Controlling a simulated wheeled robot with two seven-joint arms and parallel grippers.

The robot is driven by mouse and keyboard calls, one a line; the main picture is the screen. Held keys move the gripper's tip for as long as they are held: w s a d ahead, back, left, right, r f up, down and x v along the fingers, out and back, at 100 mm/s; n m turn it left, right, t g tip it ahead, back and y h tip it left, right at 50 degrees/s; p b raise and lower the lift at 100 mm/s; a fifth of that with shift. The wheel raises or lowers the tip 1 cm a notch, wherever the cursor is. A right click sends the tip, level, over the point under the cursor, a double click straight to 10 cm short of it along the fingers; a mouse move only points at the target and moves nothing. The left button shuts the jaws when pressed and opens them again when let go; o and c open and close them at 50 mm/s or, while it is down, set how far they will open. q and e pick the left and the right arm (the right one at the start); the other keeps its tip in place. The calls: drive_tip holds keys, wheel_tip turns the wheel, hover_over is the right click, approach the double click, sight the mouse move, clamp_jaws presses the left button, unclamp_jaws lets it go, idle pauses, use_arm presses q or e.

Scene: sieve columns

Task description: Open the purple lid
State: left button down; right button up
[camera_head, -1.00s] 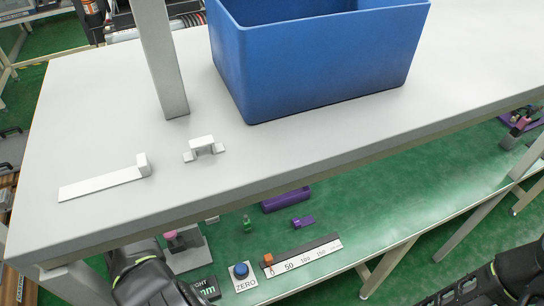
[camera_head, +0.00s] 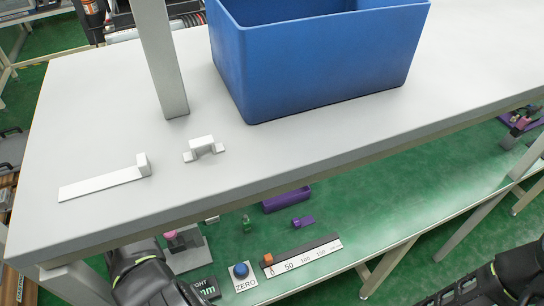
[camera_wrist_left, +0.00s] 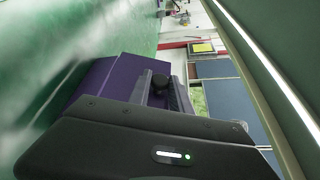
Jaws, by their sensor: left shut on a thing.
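In the left wrist view a purple box-like body (camera_wrist_left: 98,78) with a flat top stands on the green surface. In the head view a purple box (camera_head: 287,199) sits on the lower green shelf, partly behind the upper table's edge. I cannot tell if it is the same one. My left gripper is hidden there; only its arm shows at the bottom left. My right gripper is out of view.
A blue bin (camera_head: 320,65), a white bracket (camera_head: 203,148) and a white L-shaped piece (camera_head: 105,182) are on the upper grey table (camera_head: 90,95). A metal post (camera_head: 160,60) stands at left.

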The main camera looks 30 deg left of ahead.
use_arm(q)
drive_tip(key=shift+f, duration=0.1)
drive_tip(key=w+a+b, duration=0.1)
drive_tip(key=b, duration=0.2)
drive_tip(key=shift+a+n, duration=0.15)
drive_tip(key=shift+n, duration=0.25)
drive_tip(key=c, duration=1.2)
unclamp_jaws()
drive_tip(key=shift+a, duration=0.1)
